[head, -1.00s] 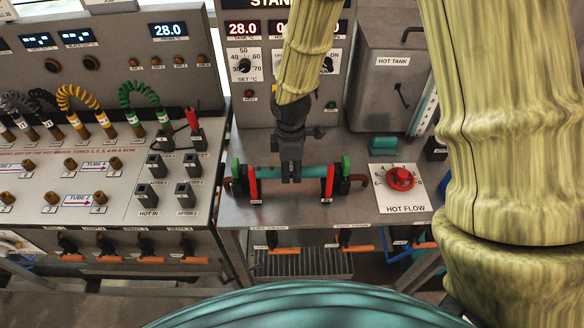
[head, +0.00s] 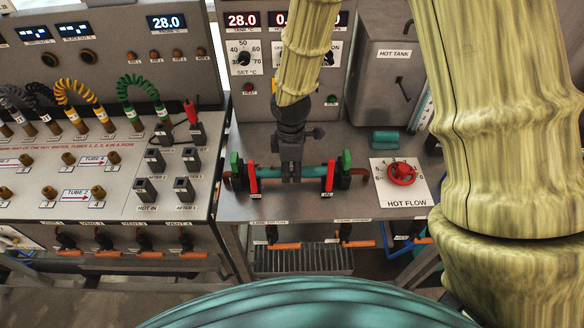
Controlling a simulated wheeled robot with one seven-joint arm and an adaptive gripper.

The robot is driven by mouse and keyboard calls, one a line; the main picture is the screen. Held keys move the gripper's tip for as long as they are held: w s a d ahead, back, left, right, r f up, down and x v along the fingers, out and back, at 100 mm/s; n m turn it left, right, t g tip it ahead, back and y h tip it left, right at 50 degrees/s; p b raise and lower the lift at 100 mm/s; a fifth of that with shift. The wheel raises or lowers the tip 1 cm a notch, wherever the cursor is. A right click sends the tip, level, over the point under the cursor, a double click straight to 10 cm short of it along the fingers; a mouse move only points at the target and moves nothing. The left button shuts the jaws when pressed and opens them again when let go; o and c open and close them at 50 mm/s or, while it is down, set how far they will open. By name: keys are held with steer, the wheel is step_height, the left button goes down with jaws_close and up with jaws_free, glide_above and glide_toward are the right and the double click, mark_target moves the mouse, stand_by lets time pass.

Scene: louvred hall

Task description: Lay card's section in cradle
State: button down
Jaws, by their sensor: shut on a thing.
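A teal tube section (head: 268,173) lies level, left to right, between the two ends of the cradle. My gripper (head: 291,178) points down and is shut on the middle of it. The cradle has a red upright at its left (head: 253,178) and another at its right (head: 329,177), with green levers (head: 347,160) and black blocks outside them. The section's ends are close to the red uprights. I cannot tell whether it rests fully on the cradle. I cannot make out a card with the section's name.
Copper pipe stubs (head: 369,172) stick out beside the cradle. A teal block (head: 384,139) lies behind the red hot flow knob (head: 402,173). The grey hot tank (head: 388,80) stands at the back right. A panel with hoses and sockets (head: 98,175) fills the left.

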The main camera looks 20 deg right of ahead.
mark_target(291, 168)
steer(key=c, duration=1.1)
jaws_free()
step_height(291, 168, up, 7)
steer(key=p, duration=0.6)
steer(key=shift+r, duration=0.1)
steer(key=shift+w, duration=0.1)
steer(key=shift+r, duration=5.95)
